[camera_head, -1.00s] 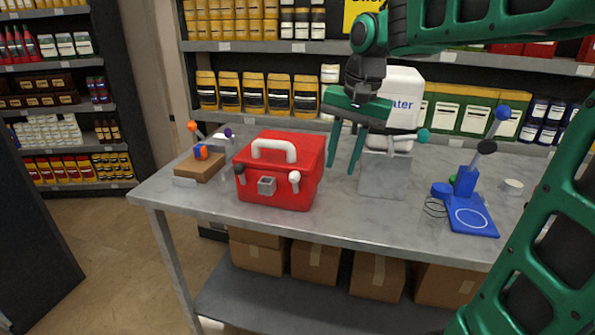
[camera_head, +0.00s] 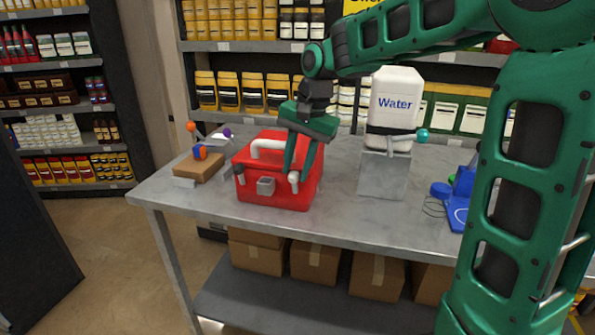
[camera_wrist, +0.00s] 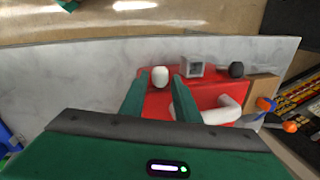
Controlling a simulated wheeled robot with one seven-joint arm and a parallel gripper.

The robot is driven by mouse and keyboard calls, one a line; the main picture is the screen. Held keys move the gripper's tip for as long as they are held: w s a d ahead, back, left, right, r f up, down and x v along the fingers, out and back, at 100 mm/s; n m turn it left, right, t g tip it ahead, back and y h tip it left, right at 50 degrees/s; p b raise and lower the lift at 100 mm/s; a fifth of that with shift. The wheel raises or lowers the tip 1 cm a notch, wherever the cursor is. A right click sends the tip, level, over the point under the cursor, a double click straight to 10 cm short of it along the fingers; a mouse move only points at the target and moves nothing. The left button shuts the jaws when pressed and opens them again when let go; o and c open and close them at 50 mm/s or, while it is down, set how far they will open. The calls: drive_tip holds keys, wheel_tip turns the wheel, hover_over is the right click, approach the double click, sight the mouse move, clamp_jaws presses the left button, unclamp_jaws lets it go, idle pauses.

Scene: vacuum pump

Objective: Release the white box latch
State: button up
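The red box (camera_head: 258,189) with a white handle (camera_head: 262,152) stands on the table. Its white latch (camera_head: 294,178) is at the right of the front face, and a black latch (camera_head: 239,169) is at the left. My gripper (camera_head: 295,172) points down over the right part of the box, with its tips close to the white latch. In the wrist view, my gripper (camera_wrist: 160,76) is open and the white latch (camera_wrist: 160,78) shows between the fingertips. I cannot tell whether a finger touches it. A grey clasp (camera_wrist: 192,67) is beside it.
A wooden block (camera_head: 198,168) with coloured knobs is on the left. A blue device (camera_head: 458,212) is partly hidden by my arm. The front tabletop is clear.

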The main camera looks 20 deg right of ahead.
drive_tip(key=shift+w+a+f, duration=0.1)
drive_tip(key=shift+f, duration=0.6)
clamp_jaws()
drive_tip(key=shift+d, duration=0.3)
